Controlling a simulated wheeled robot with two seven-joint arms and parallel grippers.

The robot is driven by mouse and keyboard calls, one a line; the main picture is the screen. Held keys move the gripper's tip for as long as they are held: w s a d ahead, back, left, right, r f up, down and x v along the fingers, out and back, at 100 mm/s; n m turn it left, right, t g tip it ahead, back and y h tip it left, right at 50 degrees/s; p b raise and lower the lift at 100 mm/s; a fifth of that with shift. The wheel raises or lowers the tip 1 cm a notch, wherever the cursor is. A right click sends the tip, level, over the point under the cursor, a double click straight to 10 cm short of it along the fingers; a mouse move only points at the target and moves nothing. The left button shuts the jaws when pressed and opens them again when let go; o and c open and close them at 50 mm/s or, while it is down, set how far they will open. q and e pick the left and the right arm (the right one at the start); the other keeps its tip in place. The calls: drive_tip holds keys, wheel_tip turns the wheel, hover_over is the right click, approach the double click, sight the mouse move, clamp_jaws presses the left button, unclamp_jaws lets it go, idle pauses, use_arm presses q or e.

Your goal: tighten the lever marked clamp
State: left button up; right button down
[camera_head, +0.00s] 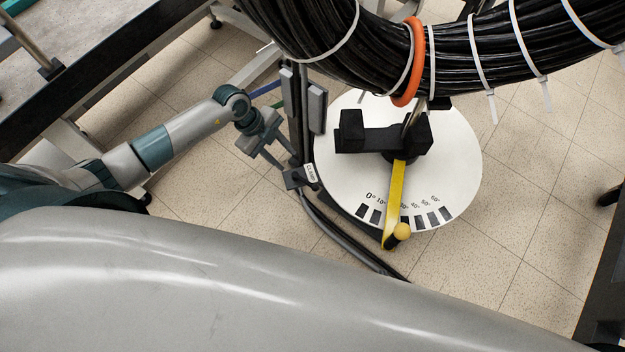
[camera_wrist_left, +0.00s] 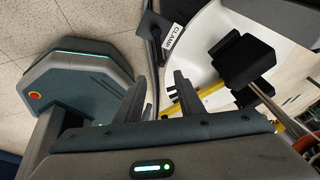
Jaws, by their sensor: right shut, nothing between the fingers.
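The clamp lever (camera_head: 296,179) is a dark piece with a white label reading CLAMP, at the left edge of the white dial in the head view. It also shows in the left wrist view (camera_wrist_left: 153,27), beyond the fingertips, with its label to the right. My left gripper (camera_head: 273,157) is just up and left of the lever in the head view. Its two fingers are apart with nothing between them, and they also show in the left wrist view (camera_wrist_left: 160,82). I see no clear contact with the lever. My right gripper is not in view.
The white dial (camera_head: 455,165) has degree marks, a black cradle (camera_head: 383,133) and a yellow pointer arm (camera_head: 396,190) with a round knob. A thick black cable coil (camera_head: 350,50) with white ties and an orange ring hangs above. A dark upright post (camera_head: 303,115) stands beside my gripper.

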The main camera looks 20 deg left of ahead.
sight(310, 184)
use_arm(q)
drive_tip(key=shift+f, duration=0.1)
drive_tip(key=b+x, duration=0.1)
drive_tip(key=x, duration=1.4)
drive_tip(key=shift+d+f, duration=0.2)
drive_tip(key=shift+f, duration=0.1)
drive_tip(key=shift+x, duration=0.8)
use_arm(e)
drive_tip(key=shift+s+d+f+g, duration=0.6)
drive_tip(key=shift+s+d+f, duration=0.05)
drive_tip(key=shift+f, duration=0.05)
drive_tip(key=shift+w, duration=0.1)
use_arm(q)
drive_tip(key=shift+c, duration=0.9)
clamp_jaws()
use_arm(e)
drive_tip(key=shift+w, duration=0.2)
